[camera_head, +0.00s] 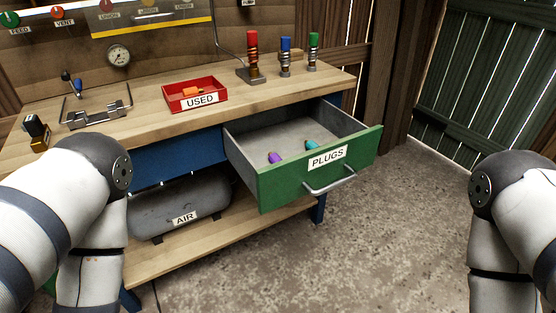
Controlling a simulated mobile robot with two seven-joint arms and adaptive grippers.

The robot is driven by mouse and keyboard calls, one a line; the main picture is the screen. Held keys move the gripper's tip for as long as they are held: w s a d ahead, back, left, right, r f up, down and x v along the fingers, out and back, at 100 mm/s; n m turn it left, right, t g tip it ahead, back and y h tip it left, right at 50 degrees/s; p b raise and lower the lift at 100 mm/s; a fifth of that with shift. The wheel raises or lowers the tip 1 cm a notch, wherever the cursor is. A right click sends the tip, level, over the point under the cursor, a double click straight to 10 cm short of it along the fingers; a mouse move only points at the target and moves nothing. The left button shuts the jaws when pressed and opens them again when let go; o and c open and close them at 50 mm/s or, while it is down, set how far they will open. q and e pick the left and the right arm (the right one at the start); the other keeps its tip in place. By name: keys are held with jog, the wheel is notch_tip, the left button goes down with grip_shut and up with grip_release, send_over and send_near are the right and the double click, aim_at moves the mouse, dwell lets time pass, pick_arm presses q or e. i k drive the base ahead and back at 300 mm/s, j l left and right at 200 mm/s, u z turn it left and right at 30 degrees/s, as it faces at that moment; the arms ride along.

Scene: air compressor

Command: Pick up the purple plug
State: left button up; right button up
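The purple plug (274,158) lies on the floor of the open green drawer (275,186), behind its front panel and left of the "PLUGS" label. A teal plug (312,146) lies in the same drawer, to the right of the purple one and apart from it. The drawer is pulled out from under the workbench. My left arm comes in at the left and my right arm at the right. Both arms bend downward out of the picture, so neither gripper shows.
On the wooden workbench (140,117) stand a red "USED" tray (195,95) with an orange item, several coloured fittings and a metal clamp fixture (97,114). A grey "AIR" tank (180,203) sits on the lower shelf. The floor right of the drawer is clear.

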aim_at(273, 158)
jog(key=i+l+u, duration=0.85)
jog(key=i+l, duration=0.15)
jog(key=l, duration=0.25)
